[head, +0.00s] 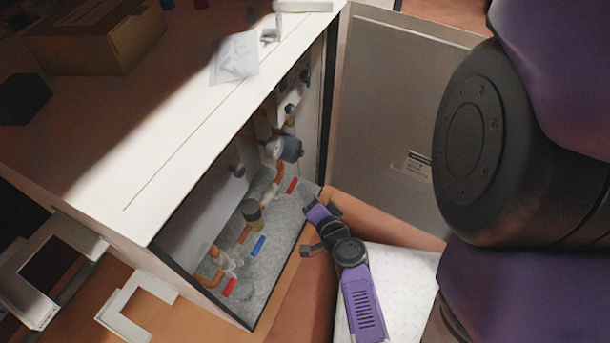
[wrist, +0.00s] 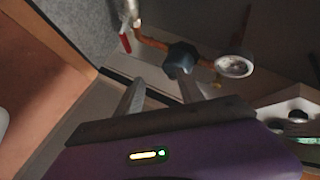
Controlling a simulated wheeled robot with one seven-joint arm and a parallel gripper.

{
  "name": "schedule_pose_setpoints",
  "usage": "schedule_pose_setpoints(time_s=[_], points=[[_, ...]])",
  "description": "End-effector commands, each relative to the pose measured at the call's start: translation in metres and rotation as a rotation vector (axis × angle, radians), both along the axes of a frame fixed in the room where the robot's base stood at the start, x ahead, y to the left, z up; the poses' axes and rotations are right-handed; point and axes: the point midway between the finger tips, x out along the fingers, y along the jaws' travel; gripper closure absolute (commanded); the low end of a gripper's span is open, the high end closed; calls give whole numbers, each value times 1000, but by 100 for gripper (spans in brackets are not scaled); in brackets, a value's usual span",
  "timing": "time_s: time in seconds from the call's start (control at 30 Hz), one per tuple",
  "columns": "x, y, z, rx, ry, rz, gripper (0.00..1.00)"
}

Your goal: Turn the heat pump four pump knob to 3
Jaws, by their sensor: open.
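The heat pump is a white cabinet (head: 150,140) with its front open, showing copper pipes and fittings inside. A blue-grey round pump part (head: 289,149) sits on the pipes toward the upper right of the opening. In the wrist view a dark, lobed knob (wrist: 181,57) on a copper pipe lies just beyond my fingertips, nearer the right finger. I cannot read a number or setting on it, nor tell which unit is number four. My gripper (head: 310,226) is open and empty at the cabinet's open front; its two fingers also show in the wrist view (wrist: 160,85).
A round gauge (wrist: 235,65) sits right of the knob, with a white box with black knobs (wrist: 296,115) below it. Red (head: 230,287) and blue (head: 258,246) valve handles are low inside. A grey panel (head: 390,110) stands right of the opening.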

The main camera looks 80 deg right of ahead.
Motion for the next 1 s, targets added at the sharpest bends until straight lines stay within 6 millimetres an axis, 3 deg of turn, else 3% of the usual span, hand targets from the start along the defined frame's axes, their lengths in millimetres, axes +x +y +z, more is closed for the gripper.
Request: schedule_pose_setpoints(time_s=[0.03, 0.13, 0.23, 0.33, 0.5, 0.6, 0.77, 1.0], points=[[-3, -20, -34, 12, -67, -36, 55], [-6, -50, -58, 14, -207, -73, 55], [-10, -75, -66, -13, -348, -93, 55], [-11, -87, -61, -58, -470, -91, 55], [-3, -79, -41, -128, -603, -64, 55], [-4, -76, -28, -190, -620, -52, 55], [1, -81, -26, -218, -590, -37, 55], [19, -111, -22, -218, -589, -37, 55]])
